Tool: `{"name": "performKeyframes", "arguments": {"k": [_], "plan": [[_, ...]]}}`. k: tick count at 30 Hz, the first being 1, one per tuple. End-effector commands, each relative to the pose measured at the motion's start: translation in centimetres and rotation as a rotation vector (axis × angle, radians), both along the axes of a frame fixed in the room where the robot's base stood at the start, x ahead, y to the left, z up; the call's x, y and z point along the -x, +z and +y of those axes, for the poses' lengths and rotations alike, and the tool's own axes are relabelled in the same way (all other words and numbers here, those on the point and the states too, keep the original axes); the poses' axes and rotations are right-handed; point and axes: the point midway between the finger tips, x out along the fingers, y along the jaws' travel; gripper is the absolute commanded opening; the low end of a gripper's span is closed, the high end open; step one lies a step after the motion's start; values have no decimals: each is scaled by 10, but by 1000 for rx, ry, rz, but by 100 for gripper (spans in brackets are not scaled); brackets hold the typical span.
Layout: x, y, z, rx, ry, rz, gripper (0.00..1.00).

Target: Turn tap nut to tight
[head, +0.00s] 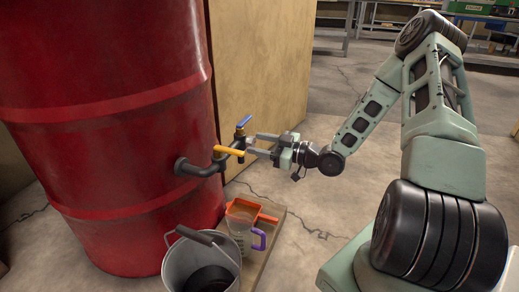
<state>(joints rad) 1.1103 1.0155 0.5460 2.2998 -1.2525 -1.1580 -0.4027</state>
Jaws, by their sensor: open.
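A dark pipe tap (202,168) comes out of the side of a red oil drum (110,130). It has a yellow lever (229,151) and, behind that, a blue lever (244,121). My gripper (252,143) comes from the right, level with the tap's outer end. Its two grey fingers are apart, one above and nearer the blue lever, one below and nearer the yellow lever. The tap nut is small and partly hidden at the fingertips. I cannot tell whether the fingers touch it.
A metal bucket (172,262) stands below the tap. A wooden panel (262,65) stands behind. Concrete floor is clear between panel and arm.

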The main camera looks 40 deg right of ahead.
Motion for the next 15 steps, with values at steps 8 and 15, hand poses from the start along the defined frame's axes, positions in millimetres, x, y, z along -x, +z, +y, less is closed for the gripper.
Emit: {"name": "performKeyframes", "arguments": {"k": [8,15], "plan": [[-5,1,3,-1,-1,0,51],[-5,0,3,0,-1,0,12]]}}
